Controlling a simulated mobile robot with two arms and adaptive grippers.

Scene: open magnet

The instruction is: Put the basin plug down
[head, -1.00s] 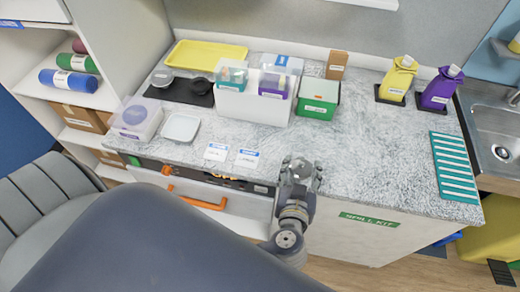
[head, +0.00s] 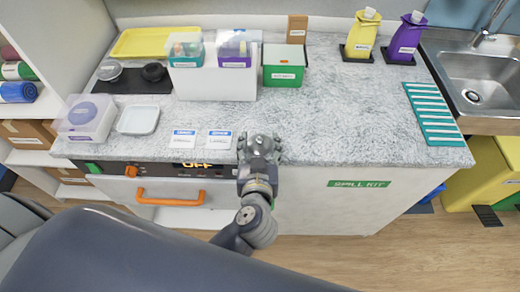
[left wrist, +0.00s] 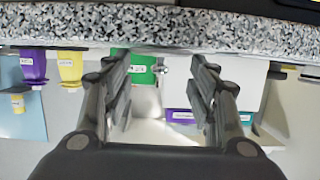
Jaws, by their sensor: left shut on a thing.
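My left gripper (head: 259,148) is at the front edge of the speckled counter (head: 330,115), right of two white cards. Its fingers point toward the counter. A small grey metallic piece, apparently the basin plug (left wrist: 161,68), shows between the fingers (left wrist: 163,88) in the left wrist view. The gripper is shut on it. Most of the plug is hidden by the fingers in the head view, and I cannot tell whether it touches the counter. My right gripper is in neither view.
Two cards (head: 219,139) lie left of the gripper. A green box (head: 284,75) and white organiser (head: 215,84) stand behind. A black mat (head: 122,87) holds two round things. A teal striped mat (head: 433,114) and sink (head: 482,80) are right. The counter's middle is clear.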

